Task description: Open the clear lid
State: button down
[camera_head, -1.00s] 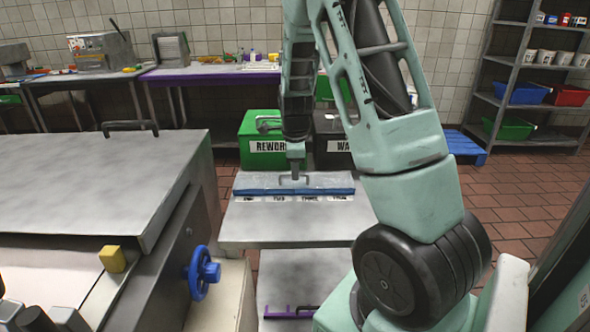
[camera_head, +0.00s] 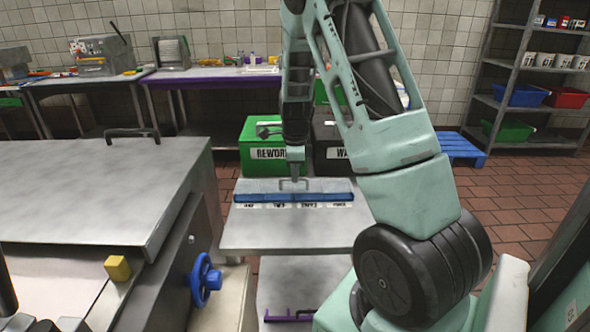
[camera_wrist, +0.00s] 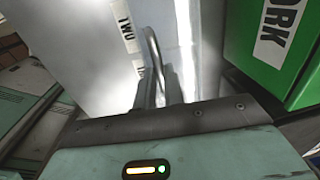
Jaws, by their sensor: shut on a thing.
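A clear, pale lid (camera_head: 262,185) with a metal loop handle lies over a blue bin row (camera_head: 262,197) on the steel table. Numbered white labels run along the front of the row. My gripper (camera_head: 294,178) points down from above and is shut on the lid's handle, near the middle of the lid. In the wrist view the handle (camera_wrist: 153,48) runs up from between my fingers (camera_wrist: 160,94), with the labels to its left. The fingertips are partly hidden by the wrist housing. I cannot tell exactly how far the lid is raised.
A green REWORK bin (camera_head: 262,135) and a black bin (camera_head: 330,131) stand behind the table (camera_head: 285,236). A large steel machine (camera_head: 90,195) with a blue handwheel (camera_head: 206,279) is at the left. A shelf rack (camera_head: 540,70) stands at the far right.

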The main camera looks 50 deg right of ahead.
jog(key=r+p, duration=0.1)
jog(key=g+y+p, duration=0.1)
jog(key=p, duration=0.1)
jog(key=shift+w+d+r, duration=0.3)
jog(key=shift+d+r, duration=0.1)
jog(key=d+y+p, duration=0.1)
jog(key=p, duration=0.2)
jog(key=shift+w+r+g, duration=0.3)
jog(key=shift+w+g, duration=0.05)
jog(key=shift+g, duration=0.05)
jog(key=shift+w+d+r+g+y+p, duration=0.25)
jog(key=shift+w+d+g+y+p, duration=0.75)
jog(key=shift+y+p, duration=0.65)
jog(key=shift+s+a, duration=0.1)
jog(key=c, duration=1.5)
grip_release()
notch_tip(320, 180, up, 16)
jog(key=b, duration=0.2)
send_over(295, 186)
jog(key=w+d, duration=0.7)
jog(key=d, duration=0.1)
jog(key=shift+f, duration=0.2)
